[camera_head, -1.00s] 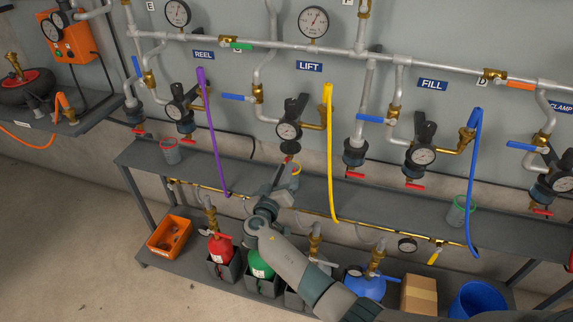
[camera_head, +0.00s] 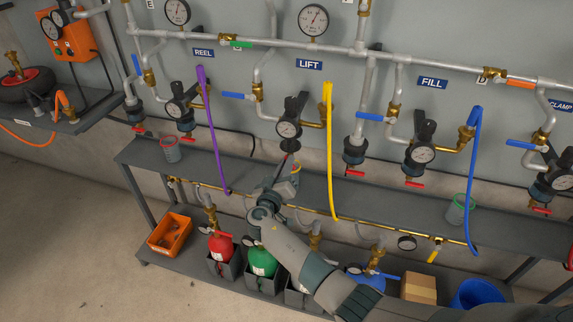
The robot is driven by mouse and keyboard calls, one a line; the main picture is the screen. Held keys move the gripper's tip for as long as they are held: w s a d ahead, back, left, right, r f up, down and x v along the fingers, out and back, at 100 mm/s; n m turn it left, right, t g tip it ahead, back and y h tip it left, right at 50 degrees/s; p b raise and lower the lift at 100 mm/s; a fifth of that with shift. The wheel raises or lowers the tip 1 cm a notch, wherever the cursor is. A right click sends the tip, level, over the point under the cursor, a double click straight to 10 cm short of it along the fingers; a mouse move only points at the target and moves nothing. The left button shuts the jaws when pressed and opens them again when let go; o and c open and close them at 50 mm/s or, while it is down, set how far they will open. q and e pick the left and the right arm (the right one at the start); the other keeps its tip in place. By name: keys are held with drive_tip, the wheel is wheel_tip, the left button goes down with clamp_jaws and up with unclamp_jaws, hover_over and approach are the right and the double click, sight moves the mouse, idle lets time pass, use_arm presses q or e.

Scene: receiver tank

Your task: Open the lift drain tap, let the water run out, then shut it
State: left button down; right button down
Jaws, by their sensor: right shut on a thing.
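The LIFT unit has a round gauge (camera_head: 288,129) and a dark bowl (camera_head: 290,145) under the LIFT sign (camera_head: 309,65). Its drain tap is at the foot of the bowl, mostly hidden by my right gripper (camera_head: 290,161). The gripper reaches up from below and is shut on the tap; the fingertips are small and partly hidden. A cup with an orange rim (camera_head: 296,168) stands just behind the gripper, mostly covered by it. I cannot see any water running. My left gripper is not in view.
A yellow hose (camera_head: 329,150) hangs close to the right of my gripper, and a purple hose (camera_head: 212,130) hangs to the left. The grey shelf (camera_head: 370,198) runs below. Other units have red drain taps, such as FILL's (camera_head: 413,184).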

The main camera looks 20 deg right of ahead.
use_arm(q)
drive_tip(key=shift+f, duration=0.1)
use_arm(e)
drive_tip(key=shift+f, duration=0.1)
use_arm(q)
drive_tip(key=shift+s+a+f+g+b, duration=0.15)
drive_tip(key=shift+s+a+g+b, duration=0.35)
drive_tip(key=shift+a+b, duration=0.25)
use_arm(e)
drive_tip(key=n, duration=1.1)
drive_tip(key=shift+s+r, duration=0.1)
drive_tip(key=shift+r, duration=0.1)
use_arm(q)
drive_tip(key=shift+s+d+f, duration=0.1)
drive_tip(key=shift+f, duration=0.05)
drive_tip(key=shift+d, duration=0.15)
use_arm(e)
drive_tip(key=c, duration=2.2)
unclamp_jaws()
drive_tip(key=shift+o, duration=0.2)
